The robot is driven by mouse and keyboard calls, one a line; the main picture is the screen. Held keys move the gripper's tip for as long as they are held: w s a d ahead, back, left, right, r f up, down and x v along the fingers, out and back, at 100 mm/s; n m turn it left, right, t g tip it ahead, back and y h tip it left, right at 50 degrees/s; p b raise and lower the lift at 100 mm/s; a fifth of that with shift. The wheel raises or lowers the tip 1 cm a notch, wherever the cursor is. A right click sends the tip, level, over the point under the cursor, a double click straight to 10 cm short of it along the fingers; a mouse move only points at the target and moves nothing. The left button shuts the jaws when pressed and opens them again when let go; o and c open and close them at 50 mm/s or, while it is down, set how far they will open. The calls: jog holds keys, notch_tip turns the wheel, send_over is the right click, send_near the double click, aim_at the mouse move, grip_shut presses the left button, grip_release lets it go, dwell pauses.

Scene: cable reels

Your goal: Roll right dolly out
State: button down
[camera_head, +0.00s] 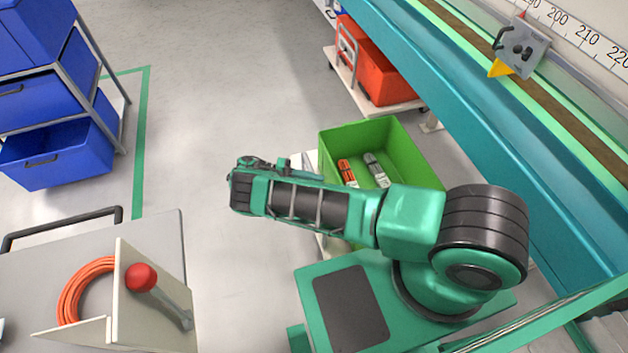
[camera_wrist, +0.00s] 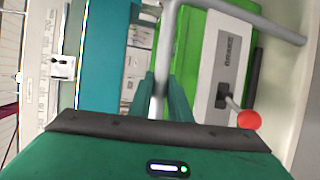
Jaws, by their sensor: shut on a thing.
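In the head view a white dolly (camera_head: 305,160) stands beside the long teal bench, largely hidden behind my arm. It carries a green crate (camera_head: 345,133) with orange and grey items inside. My gripper is at the left end of my outstretched arm in the head view, its fingertips hidden there. In the wrist view my gripper (camera_wrist: 160,88) is shut on a grey tubular handle (camera_wrist: 167,30). The bright green side of a crate (camera_wrist: 188,45) shows just behind the handle. Where the handle joins the dolly is hidden.
A second dolly (camera_head: 395,108) with red crates (camera_head: 385,75) stands farther along the teal bench (camera_head: 460,90). Blue bins (camera_head: 60,155) on a rack are at the left. A grey cart (camera_head: 60,240) with an orange cable coil (camera_head: 80,290) stands lower left. Clear floor (camera_head: 220,90) lies between.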

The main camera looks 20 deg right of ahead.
jog(key=shift+a+f, duration=0.2)
jog(key=shift+a, duration=0.05)
jog(key=c, duration=1.8)
grip_release()
jog(key=shift+w+f, duration=0.1)
jog(key=shift+o, duration=0.8)
jog(key=shift+r, duration=0.2)
jog(key=shift+r, duration=0.55)
notch_tip(320, 180, up, 2)
jog(key=shift+w+r, duration=0.1)
jog(key=shift+r, duration=0.15)
jog(key=o, duration=0.7)
jog(key=s+a+r, duration=0.1)
jog(key=a+r, duration=0.1)
jog(key=shift+s+a, duration=0.35)
jog(key=shift+a, duration=0.05)
jog(key=s+a+r, duration=0.1)
jog(key=a, duration=0.1)
jog(key=s+a+r, duration=0.4)
jog(key=a, duration=0.1)
jog(key=shift+r, duration=0.1)
jog(key=c, duration=0.7)
jog(key=shift+w+d, duration=0.1)
